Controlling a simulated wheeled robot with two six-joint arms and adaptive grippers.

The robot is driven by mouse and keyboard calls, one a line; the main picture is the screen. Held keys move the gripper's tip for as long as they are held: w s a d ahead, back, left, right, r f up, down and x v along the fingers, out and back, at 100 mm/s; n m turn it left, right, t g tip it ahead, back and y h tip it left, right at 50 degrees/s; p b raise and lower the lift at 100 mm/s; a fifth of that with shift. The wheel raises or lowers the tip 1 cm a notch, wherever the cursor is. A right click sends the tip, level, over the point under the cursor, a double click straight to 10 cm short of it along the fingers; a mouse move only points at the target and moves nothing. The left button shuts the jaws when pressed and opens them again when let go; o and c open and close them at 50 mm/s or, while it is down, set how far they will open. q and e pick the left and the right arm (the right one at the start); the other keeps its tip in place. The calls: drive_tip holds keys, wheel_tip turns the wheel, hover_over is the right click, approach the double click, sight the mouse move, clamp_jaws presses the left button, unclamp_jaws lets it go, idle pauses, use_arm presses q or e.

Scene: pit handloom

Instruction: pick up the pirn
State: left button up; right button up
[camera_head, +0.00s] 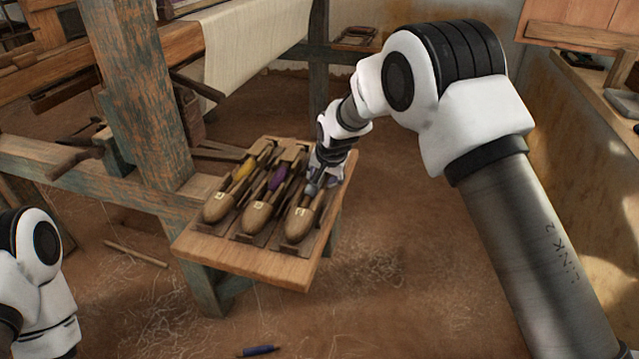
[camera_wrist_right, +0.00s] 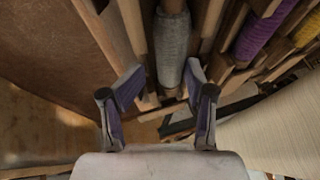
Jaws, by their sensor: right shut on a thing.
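Three wooden boat shuttles lie side by side on a small wooden bench. The left one holds a yellow pirn (camera_head: 244,170), the middle one a purple pirn (camera_head: 277,179). The right shuttle (camera_head: 298,223) holds a grey-wound pirn (camera_wrist_right: 172,45), mostly hidden by my gripper in the head view. My right gripper (camera_head: 317,184) reaches down over this shuttle. In the wrist view its fingers (camera_wrist_right: 164,74) stand on both sides of the grey pirn, shut on it. The pirn still lies within the shuttle. Only part of my left arm shows at lower left; its gripper is out of view.
The bench (camera_head: 240,262) joins the loom post (camera_head: 140,90), which stands close on the left. Cream cloth (camera_head: 250,40) hangs behind. A blue pirn-like object (camera_head: 258,351) and a stick (camera_head: 135,253) lie on the dirt floor. A ledge (camera_head: 590,100) runs along the right.

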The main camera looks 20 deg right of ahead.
drive_tip(key=shift+a+r, duration=0.1)
drive_tip(key=shift+a, duration=0.1)
drive_tip(key=shift+c, duration=1)
drive_tip(key=shift+s, duration=0.1)
clamp_jaws()
